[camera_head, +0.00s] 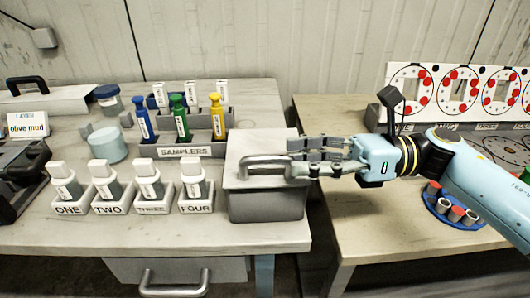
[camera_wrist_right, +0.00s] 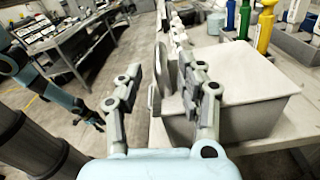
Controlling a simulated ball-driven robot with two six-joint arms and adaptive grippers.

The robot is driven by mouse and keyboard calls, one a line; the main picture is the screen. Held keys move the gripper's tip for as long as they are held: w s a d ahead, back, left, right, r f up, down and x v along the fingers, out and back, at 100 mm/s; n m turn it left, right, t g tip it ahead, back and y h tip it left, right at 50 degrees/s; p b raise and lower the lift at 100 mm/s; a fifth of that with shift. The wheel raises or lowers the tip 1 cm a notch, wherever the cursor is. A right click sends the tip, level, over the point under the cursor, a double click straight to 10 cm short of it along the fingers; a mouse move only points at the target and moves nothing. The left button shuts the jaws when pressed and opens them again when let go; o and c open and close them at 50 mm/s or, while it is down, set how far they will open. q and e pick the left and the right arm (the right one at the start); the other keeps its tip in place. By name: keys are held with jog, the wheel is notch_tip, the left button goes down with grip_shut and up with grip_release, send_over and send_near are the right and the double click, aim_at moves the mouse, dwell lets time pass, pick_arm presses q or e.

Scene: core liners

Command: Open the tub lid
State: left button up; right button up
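The grey tub (camera_head: 267,205) stands at the right front corner of the left table, with its flat pale lid (camera_head: 250,150) on. A grey bar handle (camera_head: 262,160) rises from the lid. My right gripper (camera_head: 296,157) comes from the right and is at the handle's right end. In the right wrist view the gripper (camera_wrist_right: 160,78) has its fingers apart, with the handle (camera_wrist_right: 156,88) between them; I see no clear grip. The tub (camera_wrist_right: 245,115) also shows there. My left gripper (camera_wrist_right: 96,118) shows small and dark at the left of the wrist view, away from the tub.
Labelled holders with bottles, such as FOUR (camera_head: 195,200), stand left of the tub. The samplers rack (camera_head: 185,150) stands behind them. A second table (camera_head: 370,225) at right holds a blue round tray (camera_head: 440,205) with small cups. A gap separates the tables.

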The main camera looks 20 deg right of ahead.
aim_at(248, 161)
jog(key=p+x, duration=0.1)
jog(key=x, duration=0.5)
grip_shut()
dwell(0.3)
